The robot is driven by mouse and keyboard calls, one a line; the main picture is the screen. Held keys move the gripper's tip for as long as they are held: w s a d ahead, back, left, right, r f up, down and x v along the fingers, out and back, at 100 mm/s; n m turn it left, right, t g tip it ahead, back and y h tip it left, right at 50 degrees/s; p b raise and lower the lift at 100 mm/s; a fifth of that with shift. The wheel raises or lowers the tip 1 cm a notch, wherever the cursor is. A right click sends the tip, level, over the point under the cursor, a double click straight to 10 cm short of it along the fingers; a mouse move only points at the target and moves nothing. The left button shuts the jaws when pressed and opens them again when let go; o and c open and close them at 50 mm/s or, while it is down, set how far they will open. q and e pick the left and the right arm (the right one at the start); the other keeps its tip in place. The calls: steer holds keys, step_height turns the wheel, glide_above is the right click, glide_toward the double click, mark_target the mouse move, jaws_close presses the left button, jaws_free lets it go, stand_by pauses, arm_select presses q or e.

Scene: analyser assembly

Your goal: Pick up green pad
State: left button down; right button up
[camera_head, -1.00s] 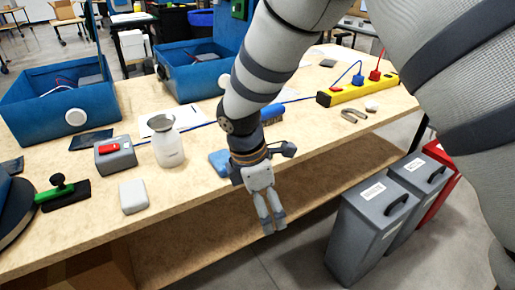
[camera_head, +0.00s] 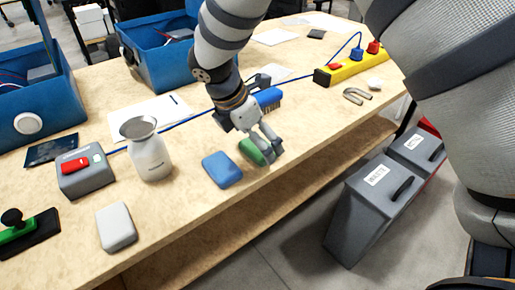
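The green pad (camera_head: 252,151) lies on the wooden table near its front edge, just right of a blue pad (camera_head: 222,169). My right gripper (camera_head: 270,151) is down at the green pad, with its fingers at the pad's right side and partly covering it. I cannot tell whether the fingers are closed on the pad or only beside it. My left gripper is not in view.
A grey pad (camera_head: 116,227), a white metal-topped jug (camera_head: 149,150) and a grey box with a red switch (camera_head: 82,172) stand to the left. A blue brush (camera_head: 268,97) is behind the gripper. A yellow power strip (camera_head: 350,66) is at the back right. Grey bins (camera_head: 365,200) stand on the floor.

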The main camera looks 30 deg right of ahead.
steer(key=shift+w+d+f, duration=0.1)
steer(key=shift+d+f, duration=0.2)
steer(key=shift+f, duration=0.35)
steer(key=c, duration=1)
steer(key=shift+r, duration=0.1)
